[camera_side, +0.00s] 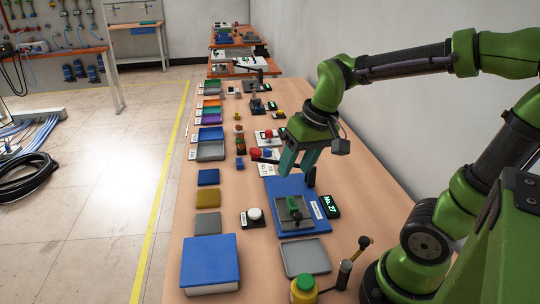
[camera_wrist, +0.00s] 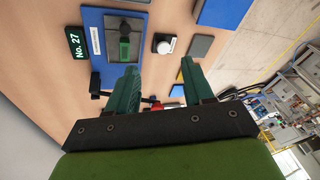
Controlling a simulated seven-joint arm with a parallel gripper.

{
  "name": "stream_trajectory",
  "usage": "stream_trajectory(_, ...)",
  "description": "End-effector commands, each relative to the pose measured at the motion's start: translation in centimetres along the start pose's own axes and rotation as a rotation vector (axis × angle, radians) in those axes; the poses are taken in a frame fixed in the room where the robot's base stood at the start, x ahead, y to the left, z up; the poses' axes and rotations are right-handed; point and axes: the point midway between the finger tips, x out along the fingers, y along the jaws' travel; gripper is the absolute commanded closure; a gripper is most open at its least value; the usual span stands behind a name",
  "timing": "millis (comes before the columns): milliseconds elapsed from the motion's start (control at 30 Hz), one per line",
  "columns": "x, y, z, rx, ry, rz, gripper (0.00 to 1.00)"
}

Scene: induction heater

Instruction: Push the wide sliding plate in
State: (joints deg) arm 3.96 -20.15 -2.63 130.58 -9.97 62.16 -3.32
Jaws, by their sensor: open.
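A blue base board (camera_side: 310,240) lies on the bench, and it also shows upside down in the wrist view (camera_wrist: 103,67). A wide grey plate (camera_side: 281,220) sits on it, also seen in the wrist view (camera_wrist: 139,36), with a small green block (camera_side: 293,203) and a dark part on top. I take this grey plate as the sliding plate. How far it is in, I cannot tell. My gripper (camera_side: 298,165) is open and empty, above the far end of the board, apart from the plate. In the wrist view the two teal fingers (camera_wrist: 159,70) stand wide apart.
A "No. 27" display (camera_side: 330,206) stands right of the board. A white round button (camera_side: 254,214) is to its left. A grey tray (camera_side: 305,257) and a yellow-green bottle (camera_side: 304,290) are nearer. A dark post (camera_side: 310,177) stands near my fingers. A red part (camera_side: 256,153) lies beyond.

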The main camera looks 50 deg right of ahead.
Motion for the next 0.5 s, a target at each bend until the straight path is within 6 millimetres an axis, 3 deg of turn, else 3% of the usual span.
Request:
stream_trajectory(100, 1.2, 1.9, -1.9, 0.006, -0.126, 0.098, 0.48)
stream_trajectory(233, 1.3, 3.4, -3.1, 0.002, -0.217, 0.174, 0.48)
stream_trajectory(333, 0.6, 3.7, -3.1, -0.01, -0.237, 0.192, 0.48)
stream_trajectory(500, 2.0, 4.0, -2.4, -0.015, -0.252, 0.192, 0.48)
